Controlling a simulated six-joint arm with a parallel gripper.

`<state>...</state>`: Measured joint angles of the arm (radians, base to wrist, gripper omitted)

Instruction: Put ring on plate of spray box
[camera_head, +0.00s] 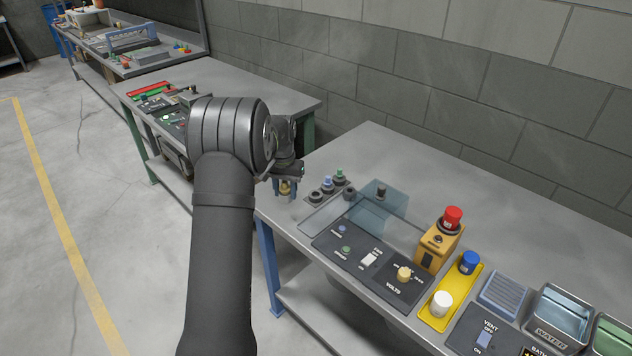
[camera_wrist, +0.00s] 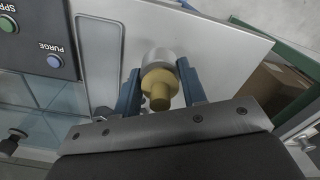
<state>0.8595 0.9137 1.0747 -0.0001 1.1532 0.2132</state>
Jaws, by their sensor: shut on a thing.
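My gripper (camera_head: 287,189) is at the left end of the near bench, left of the spray box. Its two fingers are shut on a stepped brass-coloured piece (camera_wrist: 158,86). A pale grey round part (camera_wrist: 158,60) shows just beyond that piece in the wrist view. I cannot tell whether the held piece is the ring. The spray box has a clear hood (camera_head: 388,212) and a dark front panel (camera_head: 345,244) with buttons, a switch and a yellow knob; the panel also shows in the wrist view (camera_wrist: 30,45). A small dark round part (camera_head: 349,193) stands near the hood. The plate is not clearly visible.
Several small coloured-top pegs (camera_head: 327,185) stand between my gripper and the hood. To the right are an orange box with a red button (camera_head: 438,246), a yellow tray (camera_head: 447,306) and a water tub (camera_head: 562,310). The back of the bench is clear.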

